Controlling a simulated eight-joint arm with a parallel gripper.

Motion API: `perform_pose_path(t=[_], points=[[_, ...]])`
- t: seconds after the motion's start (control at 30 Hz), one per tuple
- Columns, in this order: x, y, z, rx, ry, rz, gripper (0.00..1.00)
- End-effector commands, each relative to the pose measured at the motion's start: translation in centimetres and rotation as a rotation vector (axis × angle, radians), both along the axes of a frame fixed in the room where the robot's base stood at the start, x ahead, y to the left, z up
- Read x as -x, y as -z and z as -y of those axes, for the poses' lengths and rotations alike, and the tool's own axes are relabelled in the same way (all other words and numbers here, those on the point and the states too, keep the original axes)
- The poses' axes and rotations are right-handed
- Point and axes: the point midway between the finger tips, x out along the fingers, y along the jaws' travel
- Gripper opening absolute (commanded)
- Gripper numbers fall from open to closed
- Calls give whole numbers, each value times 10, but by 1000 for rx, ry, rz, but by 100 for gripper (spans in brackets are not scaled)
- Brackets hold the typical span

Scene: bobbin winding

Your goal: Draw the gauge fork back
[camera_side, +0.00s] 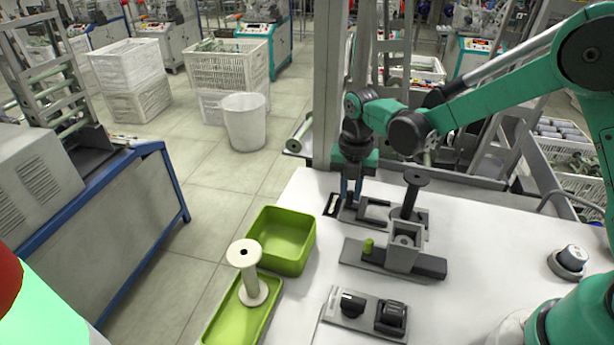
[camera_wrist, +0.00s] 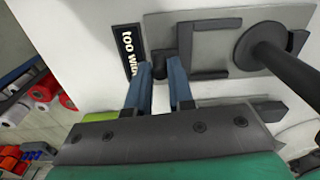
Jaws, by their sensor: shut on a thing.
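The dark gauge fork (camera_side: 376,213) lies on a grey plate at the back of the white table. In the wrist view the fork (camera_wrist: 187,50) is C-shaped, its prongs opening right toward a dark bobbin (camera_wrist: 270,48). The prong tips look apart from the bobbin's core. The bobbin (camera_side: 411,192) stands upright in the side view. My gripper (camera_side: 350,192) points down at the fork's left end. In the wrist view my gripper's blue fingertips (camera_wrist: 159,68) are shut on the fork's dark handle block. The fingers partly hide the block.
A "too wide" label (camera_wrist: 130,50) lies left of the fingers. A grey block fixture (camera_side: 403,255) with a green knob stands in front. A switch box (camera_side: 365,315) is nearer. A green bin (camera_side: 280,240) and a tray with a cream bobbin (camera_side: 250,275) stand left.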

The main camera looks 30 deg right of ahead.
Motion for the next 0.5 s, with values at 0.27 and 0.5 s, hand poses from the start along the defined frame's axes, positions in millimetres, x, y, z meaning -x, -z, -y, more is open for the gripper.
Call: perform_pose_path(t=[0.27,0.5], points=[[-1,0,-1,-4,-2,7,45],[-1,0,-1,-3,-1,6,45]])
